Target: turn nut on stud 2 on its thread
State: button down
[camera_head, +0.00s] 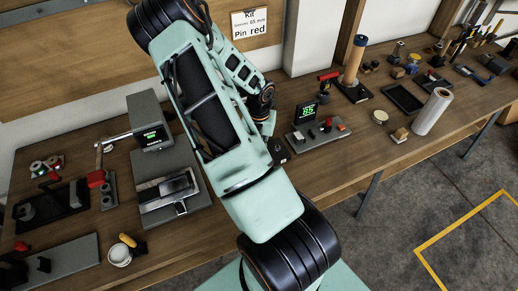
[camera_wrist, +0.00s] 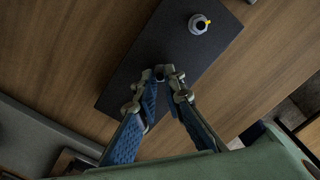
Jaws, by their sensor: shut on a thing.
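In the wrist view, my gripper (camera_wrist: 162,78) has its two fingertips closed around a small dark piece (camera_wrist: 159,71) on a black plate (camera_wrist: 128,92). It appears to be the nut on a stud; the fingertips hide most of it. No stud number is readable.
A grey machine (camera_head: 152,135) stands to the left. A white roll (camera_head: 433,112) and an upright cylinder (camera_head: 354,60) stand farther right. Bare wood surrounds the black plate.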

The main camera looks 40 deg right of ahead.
jog(key=c, duration=1.9)
grip_release()
jog(key=shift+f, duration=0.1)
notch_tip(320, 180, up, 12)
